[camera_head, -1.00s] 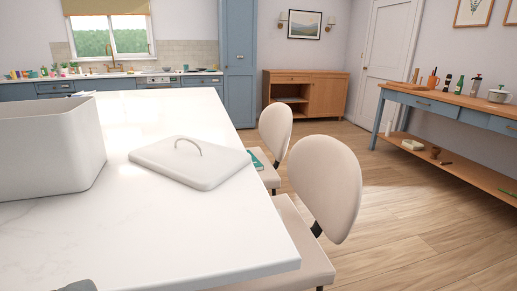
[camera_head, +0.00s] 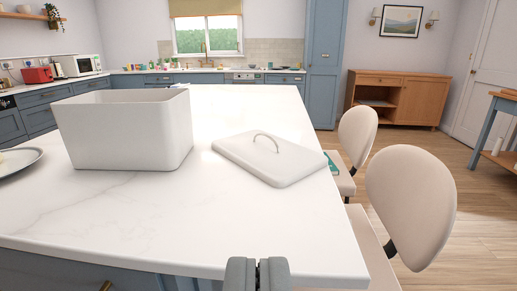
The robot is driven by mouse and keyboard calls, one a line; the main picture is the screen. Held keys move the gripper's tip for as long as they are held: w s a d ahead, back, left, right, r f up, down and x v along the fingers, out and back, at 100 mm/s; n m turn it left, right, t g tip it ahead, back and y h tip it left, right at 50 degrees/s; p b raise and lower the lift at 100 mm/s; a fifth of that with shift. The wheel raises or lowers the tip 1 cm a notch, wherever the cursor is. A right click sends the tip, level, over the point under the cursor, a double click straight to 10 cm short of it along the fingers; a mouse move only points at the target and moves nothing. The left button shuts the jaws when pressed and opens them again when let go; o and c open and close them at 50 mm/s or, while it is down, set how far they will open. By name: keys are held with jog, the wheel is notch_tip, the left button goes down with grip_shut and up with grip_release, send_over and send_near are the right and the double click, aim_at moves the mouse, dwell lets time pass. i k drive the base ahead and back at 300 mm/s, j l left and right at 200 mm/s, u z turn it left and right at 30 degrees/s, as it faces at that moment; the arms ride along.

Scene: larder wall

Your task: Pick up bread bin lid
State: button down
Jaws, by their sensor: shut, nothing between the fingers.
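The bread bin lid (camera_head: 258,159) is a flat white rounded slab with a thin grey arched handle (camera_head: 266,137). It lies on the white marble island top (camera_head: 200,215), near its right edge. The white open bread bin (camera_head: 126,132) stands to the left of the lid, apart from it. My gripper (camera_head: 257,264) shows at the bottom middle, at the near edge of the island. Its two grey fingers are shut and empty, well short of the lid.
Cream chairs (camera_head: 410,200) stand along the island's right side, with a teal book (camera_head: 332,165) on the farther seat. A plate (camera_head: 18,160) lies at the island's left. The marble in front of the lid is clear.

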aim_at(280, 163)
jog(key=i+l, duration=0.2)
jog(key=l, duration=0.15)
jog(key=i+l, duration=0.25)
jog(key=l, duration=0.15)
jog(key=i+l, duration=0.2)
jog(key=l, duration=0.15)
jog(key=i+l, duration=0.2)
jog(key=l, duration=0.2)
jog(key=i+l+u, duration=0.1)
jog(key=i+l, duration=0.15)
jog(key=l, duration=0.1)
